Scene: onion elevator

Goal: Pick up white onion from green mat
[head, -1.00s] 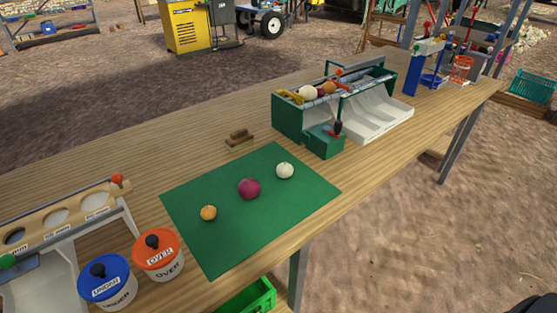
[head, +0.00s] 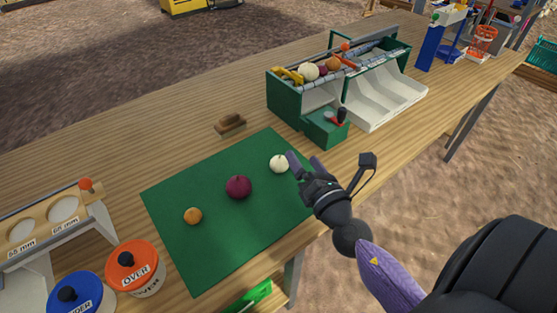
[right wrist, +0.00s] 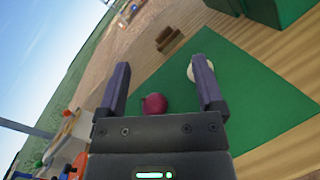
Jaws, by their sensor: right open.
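The white onion (head: 279,164) sits on the green mat (head: 215,240), near the mat's right part in the head view. My right gripper (head: 304,160) is open and empty, just right of the white onion. In the right wrist view the white onion (right wrist: 191,72) shows partly behind the right-hand finger of the gripper (right wrist: 162,85). A purple-red onion (head: 238,187) lies on the mat to its left, and it shows between the fingers in the wrist view (right wrist: 155,103). A small orange-yellow onion (head: 193,216) lies farther left on the mat. My left gripper is out of view.
A green and white sorting device (head: 340,85) with a green box (head: 325,128) stands behind the mat. A small brown wooden block (head: 230,123) lies at its back edge. An orange-lidded OVER pot (head: 135,265) and blue-lidded pot (head: 75,292) stand at the front left.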

